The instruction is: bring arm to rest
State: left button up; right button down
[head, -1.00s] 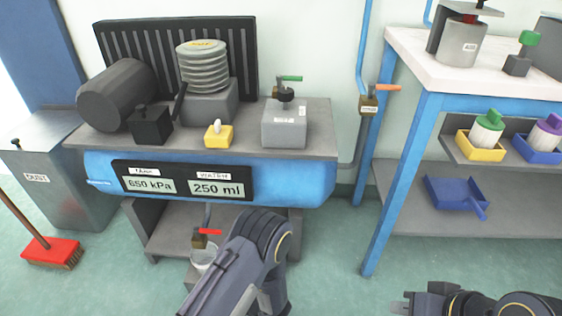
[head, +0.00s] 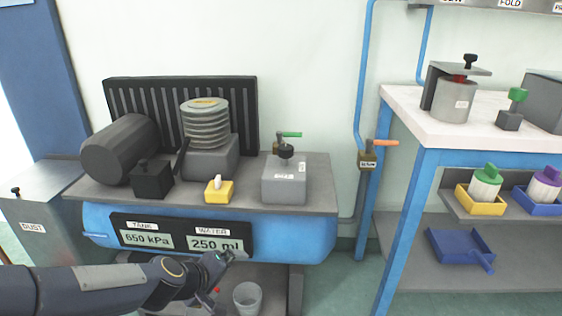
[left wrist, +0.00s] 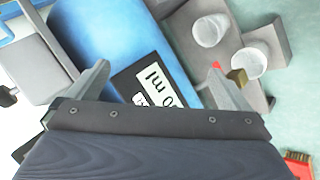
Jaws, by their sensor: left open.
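My left gripper (head: 228,258) reaches in from the left in the head view, in front of the blue tank (head: 295,238) and just below its "250 ml" water display (head: 216,243). In the left wrist view its two fingers (left wrist: 158,82) are spread apart with nothing between them. The tank (left wrist: 105,45) and part of the display (left wrist: 152,85) show beyond them. A brass drain valve (left wrist: 238,77) is close to one finger. My right gripper is not in view.
A clear cup (head: 247,298) stands on the shelf below the tank; two cup shapes show in the wrist view. The dust bin (head: 30,230) is at left. A blue-legged bench (head: 400,220) with a blue dustpan (head: 460,248) is at right. A red broom head (left wrist: 299,163) shows at the wrist view's corner.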

pick_arm(q)
jog(key=s+a+r+m+h, duration=0.1)
jog(key=s+a+r+m, duration=0.15)
jog(key=s, duration=0.35)
jog(key=s+a+r+m+h, duration=0.1)
jog(key=s+r, duration=0.3)
jog(key=s, duration=0.1)
jog(key=s+a+f+m+g+y, duration=0.2)
jog(key=s+a+m+y, duration=0.15)
jog(key=s, duration=0.95)
notch_tip(320, 180, up, 38)
jog(key=p, duration=3.7)
jog(key=shift+a+r+h+p, duration=0.15)
jog(key=shift+a+h+p, duration=0.15)
jog(key=shift+h+p, duration=0.15)
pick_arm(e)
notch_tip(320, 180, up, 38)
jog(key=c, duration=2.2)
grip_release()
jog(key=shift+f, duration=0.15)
